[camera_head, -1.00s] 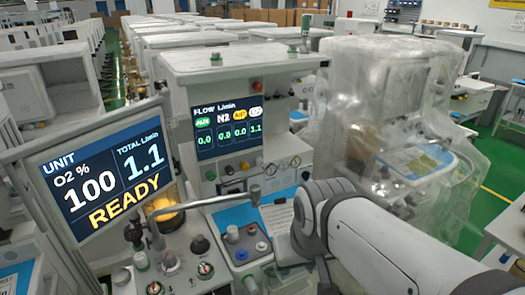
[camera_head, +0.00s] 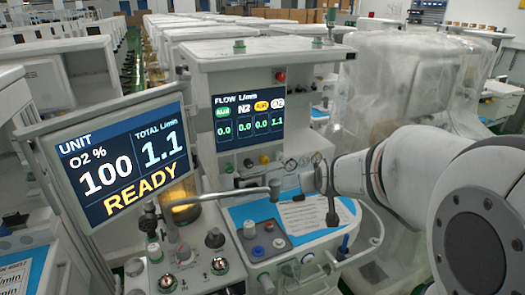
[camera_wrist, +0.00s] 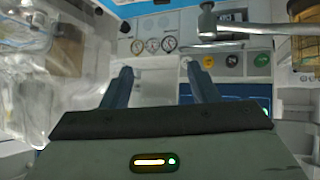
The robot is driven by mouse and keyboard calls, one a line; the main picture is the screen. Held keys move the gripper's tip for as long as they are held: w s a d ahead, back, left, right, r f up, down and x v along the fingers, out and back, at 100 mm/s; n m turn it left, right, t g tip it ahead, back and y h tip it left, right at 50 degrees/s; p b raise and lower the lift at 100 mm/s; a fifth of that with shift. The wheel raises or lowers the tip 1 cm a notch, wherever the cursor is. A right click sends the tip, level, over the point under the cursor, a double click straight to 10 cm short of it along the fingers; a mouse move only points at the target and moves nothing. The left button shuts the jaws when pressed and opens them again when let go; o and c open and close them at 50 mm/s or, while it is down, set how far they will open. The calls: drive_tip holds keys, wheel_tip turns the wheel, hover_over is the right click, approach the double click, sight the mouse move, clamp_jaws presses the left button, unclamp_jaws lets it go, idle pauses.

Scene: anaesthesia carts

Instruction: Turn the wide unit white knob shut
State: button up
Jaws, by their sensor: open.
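The wide unit (camera_head: 215,62) with the flow screen stands in the middle of the head view. A row of small control knobs (camera_head: 247,163) sits under its screen; their colours are hard to tell, and no white one stands out. A whitish knob (camera_head: 249,228) stands on a small grey block on the blue worktop, beside red and blue ones. My gripper (camera_wrist: 163,78) is open and empty in the wrist view, its two dark fingers apart, facing a panel with gauges (camera_wrist: 152,44). In the head view its fingertips are not clear.
A metal bar (camera_head: 215,198) crosses in front of the wide unit, and also runs close above the labels in the wrist view. A tilted screen (camera_head: 125,165) reads READY at left. Plastic-covered equipment (camera_head: 395,85) stands behind my arm. A white paper lies on the blue worktop.

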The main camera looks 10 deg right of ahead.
drive_tip(key=w+f+n+t+y+b, duration=0.25)
drive_tip(key=w+f+t, duration=0.2)
drive_tip(key=w, duration=0.85)
drive_tip(key=t+y+b, duration=0.2)
drive_tip(key=t+y, duration=0.1)
drive_tip(key=y, duration=0.1)
approach(280, 159)
drive_tip(key=shift+n+g, duration=0.25)
drive_tip(key=shift+n, duration=0.1)
drive_tip(key=x, duration=0.2)
drive_tip(key=p+x, duration=0.1)
drive_tip(key=x, duration=0.2)
drive_tip(key=p+x, duration=0.1)
drive_tip(key=x, duration=0.1)
drive_tip(key=shift+w+r, duration=0.25)
drive_tip(key=shift+w, duration=0.2)
